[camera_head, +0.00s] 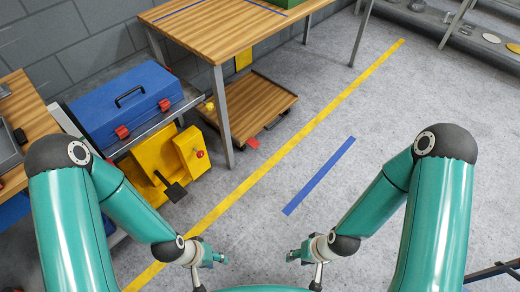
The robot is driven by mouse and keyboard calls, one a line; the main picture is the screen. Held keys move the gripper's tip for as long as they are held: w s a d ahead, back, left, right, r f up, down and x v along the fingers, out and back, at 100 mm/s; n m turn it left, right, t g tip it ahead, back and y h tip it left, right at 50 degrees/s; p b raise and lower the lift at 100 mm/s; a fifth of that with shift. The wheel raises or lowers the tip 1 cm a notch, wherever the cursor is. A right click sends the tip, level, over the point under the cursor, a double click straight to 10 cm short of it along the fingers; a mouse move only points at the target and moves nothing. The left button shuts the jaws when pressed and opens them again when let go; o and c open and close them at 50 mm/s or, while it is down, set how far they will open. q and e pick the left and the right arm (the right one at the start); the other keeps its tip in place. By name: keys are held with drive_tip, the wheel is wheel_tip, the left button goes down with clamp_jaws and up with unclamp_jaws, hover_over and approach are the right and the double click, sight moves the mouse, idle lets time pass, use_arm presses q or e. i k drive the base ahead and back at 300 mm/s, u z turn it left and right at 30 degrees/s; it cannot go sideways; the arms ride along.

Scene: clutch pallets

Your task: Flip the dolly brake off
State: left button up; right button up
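A low dolly (258,98) with a wooden deck stands on the floor, partly under the wooden table. A small red tab (253,143), which looks like its brake pedal, sticks out low at the dolly's near edge. I cannot tell its setting. My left gripper (217,257) is low at the bottom of the picture, well nearer to me than the dolly. My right gripper (293,256) is to its right, also low. Both are apart from the dolly and the red tab, and nothing shows held. Their fingers are too small to tell open from shut.
A wooden table (215,30) stands over part of the dolly, with a metal leg (222,117) close to its left. A yellow unit (165,155) with a black pedal (175,191) and a blue toolbox (125,103) are at left. Floor with yellow line (290,147) is clear.

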sight(252, 142)
drive_tip(key=i, duration=1.05)
drive_tip(key=z, duration=0.75)
drive_tip(key=k, duration=0.25)
